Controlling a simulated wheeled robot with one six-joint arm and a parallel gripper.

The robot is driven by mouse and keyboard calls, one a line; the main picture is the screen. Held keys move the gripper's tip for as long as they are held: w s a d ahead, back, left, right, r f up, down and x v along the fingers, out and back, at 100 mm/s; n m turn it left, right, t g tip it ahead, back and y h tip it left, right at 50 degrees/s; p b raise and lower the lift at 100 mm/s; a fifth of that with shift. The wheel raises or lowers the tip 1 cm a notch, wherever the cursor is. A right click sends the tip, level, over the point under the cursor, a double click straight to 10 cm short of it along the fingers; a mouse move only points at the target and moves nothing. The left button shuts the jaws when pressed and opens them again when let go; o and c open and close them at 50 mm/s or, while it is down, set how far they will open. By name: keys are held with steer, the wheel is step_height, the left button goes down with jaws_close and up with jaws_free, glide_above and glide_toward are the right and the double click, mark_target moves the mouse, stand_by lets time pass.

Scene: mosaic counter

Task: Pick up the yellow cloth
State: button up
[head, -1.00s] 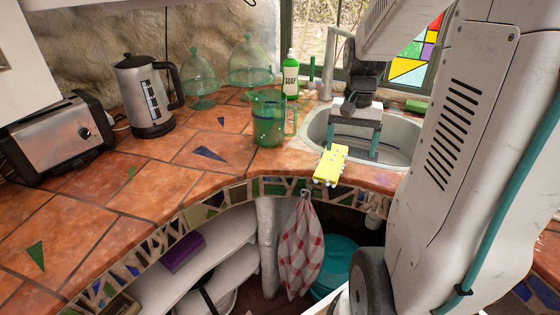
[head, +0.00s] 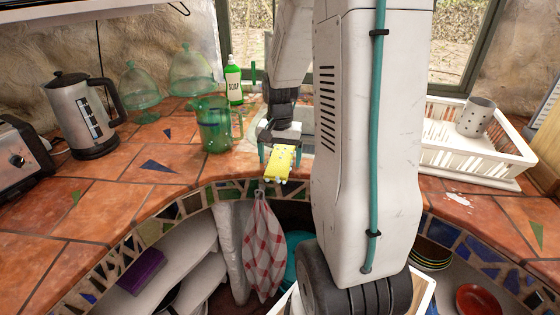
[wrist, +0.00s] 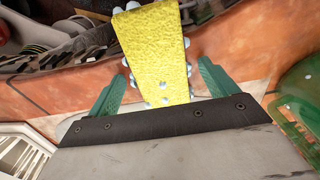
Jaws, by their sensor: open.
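The yellow cloth (head: 280,163) lies at the front edge of the tiled counter by the sink, with pale blobs along its sides. My gripper (head: 281,157) is open and above the cloth in the head view. In the wrist view the cloth (wrist: 157,50) runs between the two green fingers of my gripper (wrist: 161,82), with a gap on either side. I cannot tell how far the fingertips are above the counter. My arm hides most of the sink (head: 305,137).
A green pitcher (head: 214,125) stands just left of the cloth, with a soap bottle (head: 234,82) behind it. A white dish rack (head: 478,150) with a grey cup (head: 476,117) is on the right. A checkered towel (head: 263,245) hangs below the counter edge.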

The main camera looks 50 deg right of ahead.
steer(key=shift+f, duration=0.1)
steer(key=c, duration=1.2)
steer(key=shift+o, duration=0.2)
